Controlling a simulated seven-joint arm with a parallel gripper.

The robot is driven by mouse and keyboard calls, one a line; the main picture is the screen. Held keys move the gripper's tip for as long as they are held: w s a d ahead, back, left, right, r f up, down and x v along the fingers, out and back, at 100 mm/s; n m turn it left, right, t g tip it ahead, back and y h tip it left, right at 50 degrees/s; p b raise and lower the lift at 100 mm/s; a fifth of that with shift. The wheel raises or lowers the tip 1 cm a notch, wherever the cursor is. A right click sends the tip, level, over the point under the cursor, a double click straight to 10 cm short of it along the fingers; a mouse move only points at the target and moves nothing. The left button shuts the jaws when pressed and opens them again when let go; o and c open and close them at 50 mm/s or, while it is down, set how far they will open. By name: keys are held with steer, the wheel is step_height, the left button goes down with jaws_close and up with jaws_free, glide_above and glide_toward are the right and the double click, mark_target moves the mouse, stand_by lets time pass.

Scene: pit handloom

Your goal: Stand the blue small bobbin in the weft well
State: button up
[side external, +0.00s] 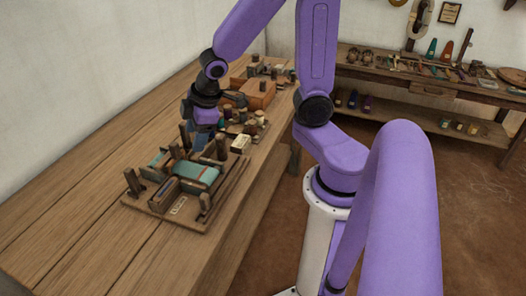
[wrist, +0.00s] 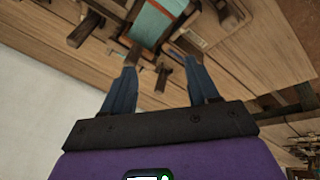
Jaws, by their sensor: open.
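My gripper (side external: 203,138) hangs low over the bench, just behind the small loom. In the wrist view, its two blue-grey fingers (wrist: 163,74) are apart with nothing between them. The loom (side external: 166,210) carries teal cloth with an orange stripe (side external: 196,174); the cloth also shows at the top of the wrist view (wrist: 155,22). I cannot pick out the blue small bobbin for certain in either view. The weft well is also not clear to me; my gripper and the loom's posts hide part of that area.
Several small bobbin-like pieces and a pale labelled block (side external: 240,144) stand right of my gripper. An orange-brown box (side external: 254,94) lies farther back. Dark upright posts (side external: 133,182) rise from the loom. The bench's near left (side external: 70,220) is clear. A shelf table (side external: 440,88) stands across the room.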

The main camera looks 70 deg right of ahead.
steer(key=s+a+r+n+g, duration=0.1)
steer(key=s+a+g, duration=0.1)
steer(key=s, duration=0.7)
steer(key=s+a+r+n+g, duration=0.2)
steer(key=s+a, duration=0.1)
steer(key=s, duration=0.7)
steer(key=shift+s+r, duration=0.2)
steer(key=shift+s, duration=0.05)
